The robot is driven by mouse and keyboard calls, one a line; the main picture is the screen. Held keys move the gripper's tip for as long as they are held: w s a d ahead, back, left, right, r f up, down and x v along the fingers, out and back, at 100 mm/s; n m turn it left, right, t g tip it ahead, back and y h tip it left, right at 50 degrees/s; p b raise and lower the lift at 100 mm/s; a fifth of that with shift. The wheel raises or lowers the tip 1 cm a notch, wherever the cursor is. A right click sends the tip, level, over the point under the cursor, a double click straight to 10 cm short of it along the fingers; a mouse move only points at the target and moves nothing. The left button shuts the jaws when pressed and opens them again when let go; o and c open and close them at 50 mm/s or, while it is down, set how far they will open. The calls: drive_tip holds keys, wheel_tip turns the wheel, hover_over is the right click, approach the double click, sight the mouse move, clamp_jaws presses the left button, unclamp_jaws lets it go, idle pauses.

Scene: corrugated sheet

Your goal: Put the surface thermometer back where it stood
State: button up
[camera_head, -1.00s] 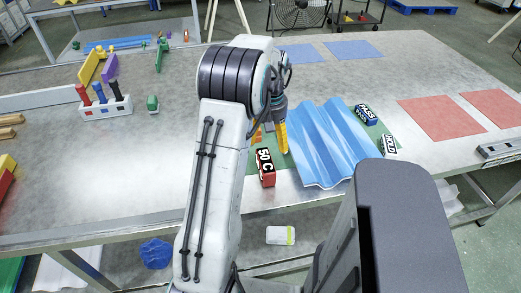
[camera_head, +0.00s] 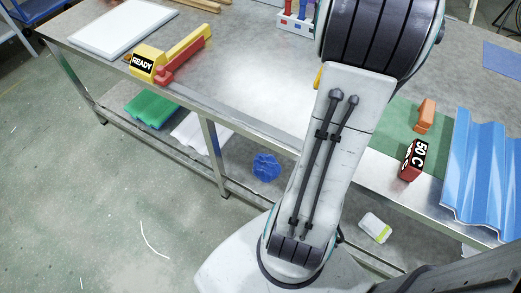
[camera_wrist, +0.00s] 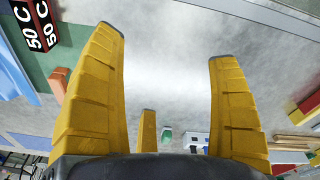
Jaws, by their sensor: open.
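A small red block with a black and white "50 C" face (camera_head: 412,160), probably the surface thermometer, stands near the front edge of the green mat (camera_head: 437,143), left of the blue corrugated sheet (camera_head: 485,165). It also shows at the upper left of the wrist view (camera_wrist: 38,25). The "50 C" block is outside the fingers, to the left. In the head view my arm hides most of the gripper; only a yellow bit shows beside it.
An orange block (camera_head: 426,114) stands on the mat behind the "50 C" block. A yellow and red "READY" block (camera_head: 160,62) and a white board (camera_head: 125,27) lie at the table's left. A holder with coloured tools (camera_head: 296,22) is at the back. Bare tabletop lies between.

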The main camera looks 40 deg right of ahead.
drive_tip(key=w+a+r+n+t, duration=0.1)
drive_tip(key=w+a+n, duration=0.1)
drive_tip(key=a, duration=0.7)
drive_tip(key=w+a+r+n, duration=0.1)
drive_tip(key=w+a+n, duration=0.15)
drive_tip(key=a, duration=0.75)
drive_tip(key=s+a+f+n+t+y, duration=0.1)
drive_tip(key=s+a+n, duration=0.3)
drive_tip(key=a, duration=0.7)
drive_tip(key=shift+s+a+f+t, duration=0.2)
drive_tip(key=shift+s+f+t, duration=0.15)
drive_tip(key=shift+s, duration=0.65)
